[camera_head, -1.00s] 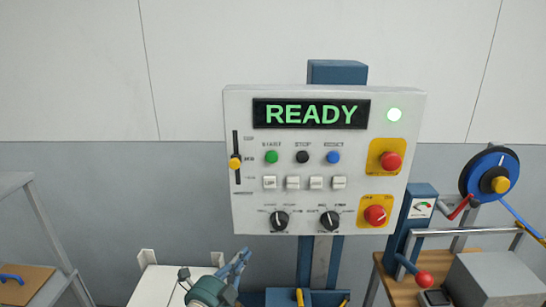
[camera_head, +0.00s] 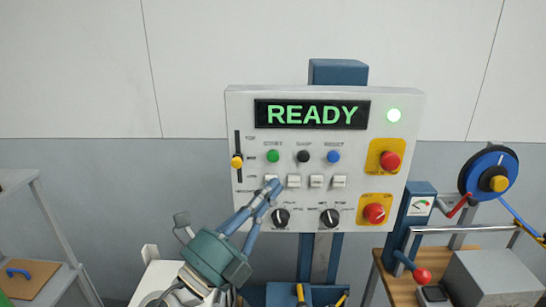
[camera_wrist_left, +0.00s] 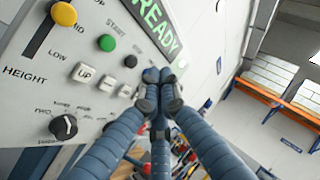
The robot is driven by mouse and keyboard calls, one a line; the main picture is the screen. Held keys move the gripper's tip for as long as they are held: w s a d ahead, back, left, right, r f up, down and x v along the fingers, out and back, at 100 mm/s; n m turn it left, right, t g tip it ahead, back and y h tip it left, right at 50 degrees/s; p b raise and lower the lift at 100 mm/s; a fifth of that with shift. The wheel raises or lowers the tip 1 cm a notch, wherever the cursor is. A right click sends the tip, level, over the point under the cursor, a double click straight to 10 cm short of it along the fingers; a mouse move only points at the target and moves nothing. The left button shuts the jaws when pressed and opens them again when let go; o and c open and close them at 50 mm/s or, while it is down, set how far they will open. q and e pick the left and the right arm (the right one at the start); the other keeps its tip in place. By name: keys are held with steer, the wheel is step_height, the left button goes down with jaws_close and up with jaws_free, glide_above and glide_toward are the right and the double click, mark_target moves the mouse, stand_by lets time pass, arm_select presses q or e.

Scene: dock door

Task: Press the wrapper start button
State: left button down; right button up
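The control panel (camera_head: 240,205) is a pale box on a blue post, with a display (camera_head: 312,114) reading READY. The green START button (camera_head: 273,156) is at the left of the upper button row; it also shows in the left wrist view (camera_wrist_left: 107,43). My left gripper (camera_head: 272,184) has its blue fingers drawn together, tips in front of the panel just below the green button, over the leftmost white button. In the left wrist view the closed fingertips (camera_wrist_left: 160,75) hold nothing and sit to the right of the green button, apart from it. My right gripper is not seen.
A black stop button (camera_head: 303,156) and blue reset button (camera_head: 333,156) are beside START. White buttons and black knobs (camera_head: 330,217) lie below. A strapping machine (camera_head: 412,218) stands at right.

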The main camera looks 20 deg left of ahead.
mark_target(273, 156)
arm_select(q)
steer(key=shift+w, duration=0.1)
steer(key=shift+w+a+b, duration=0.2)
steer(key=shift+w+a, duration=0.2)
steer(key=shift+w, duration=1)
steer(key=shift+w+a+b, duration=0.25)
steer(key=shift+w+a, duration=0.15)
steer(key=shift+w, duration=1)
steer(key=shift+w+a+b, duration=0.2)
steer(key=shift+w+a, duration=0.2)
steer(key=shift+w, duration=1)
steer(key=shift+w, duration=0.15)
steer(key=shift+w+a, duration=0.15)
steer(key=shift+w, duration=0.1)
steer(key=shift+w+a+b, duration=0.15)
steer(key=shift+w+b, duration=0.15)
steer(key=shift+w, duration=0.15)
steer(key=shift+s, duration=0.1)
steer(key=shift+s+d, duration=0.25)
steer(key=shift+s, duration=0.5)
